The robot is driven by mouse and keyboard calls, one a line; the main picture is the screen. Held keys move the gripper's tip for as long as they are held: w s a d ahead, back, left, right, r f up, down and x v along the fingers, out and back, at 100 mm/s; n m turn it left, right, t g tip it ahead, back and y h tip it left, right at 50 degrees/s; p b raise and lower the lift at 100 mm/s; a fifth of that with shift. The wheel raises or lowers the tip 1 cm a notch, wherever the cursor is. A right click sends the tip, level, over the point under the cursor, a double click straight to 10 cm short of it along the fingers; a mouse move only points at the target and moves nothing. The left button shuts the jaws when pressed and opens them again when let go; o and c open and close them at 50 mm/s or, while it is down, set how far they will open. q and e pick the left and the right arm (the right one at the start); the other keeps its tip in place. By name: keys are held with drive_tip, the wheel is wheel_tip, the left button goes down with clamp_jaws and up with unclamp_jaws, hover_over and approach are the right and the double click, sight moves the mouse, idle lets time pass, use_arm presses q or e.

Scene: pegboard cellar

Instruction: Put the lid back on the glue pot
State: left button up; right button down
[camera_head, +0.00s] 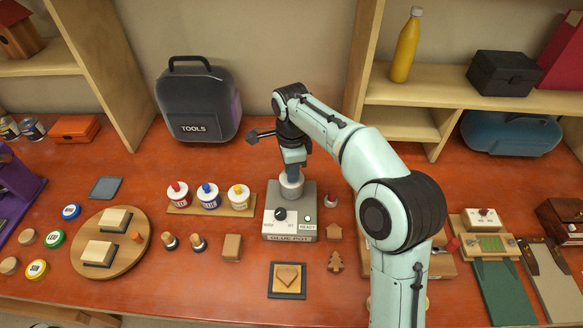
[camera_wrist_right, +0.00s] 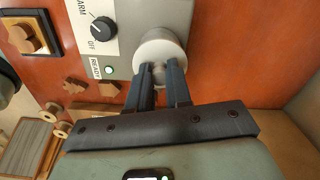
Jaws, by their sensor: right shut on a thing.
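The glue pot (camera_head: 290,222) is a grey box unit on the red-brown bench, with a black dial, a green light and "GLUE POT" on its front. It also shows in the right wrist view (camera_wrist_right: 128,18). My right gripper (camera_head: 291,173) points down over the top of the pot. It is shut on the pale round lid (camera_wrist_right: 158,50), gripping it near its middle in the right wrist view (camera_wrist_right: 160,76). The lid is at the pot's round top; I cannot tell whether it is fully seated. My left gripper is not in view.
Red, blue and yellow-labelled small jars stand on a wooden strip (camera_head: 250,211) left of the pot. A round board (camera_head: 133,258) holds wooden blocks further left. A framed heart (camera_head: 287,280) lies in front. A tools bag (camera_head: 198,100) stands behind. My right arm covers the right side.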

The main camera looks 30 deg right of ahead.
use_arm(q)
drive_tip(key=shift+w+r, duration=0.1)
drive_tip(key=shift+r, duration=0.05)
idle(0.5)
use_arm(e)
drive_tip(key=shift+c, duration=2.4)
unclamp_jaws()
drive_tip(key=shift+r, duration=0.1)
drive_tip(key=shift+r+p, duration=1.55)
drive_tip(key=shift+r, duration=0.95)
drive_tip(key=shift+s+a+r+p, duration=0.1)
drive_tip(key=shift+s+r+p, duration=0.1)
drive_tip(key=shift+r, duration=0.25)
drive_tip(key=shift+s+r+p, duration=0.1)
drive_tip(key=shift+r+p, duration=0.05)
drive_tip(key=shift+r, duration=0.3)
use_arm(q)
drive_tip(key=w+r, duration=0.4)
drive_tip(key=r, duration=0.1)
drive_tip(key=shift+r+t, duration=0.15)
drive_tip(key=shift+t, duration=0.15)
use_arm(e)
drive_tip(key=shift+s+a+r, duration=0.1)
drive_tip(key=shift+s+r, duration=0.05)
drive_tip(key=shift+r, duration=0.15)
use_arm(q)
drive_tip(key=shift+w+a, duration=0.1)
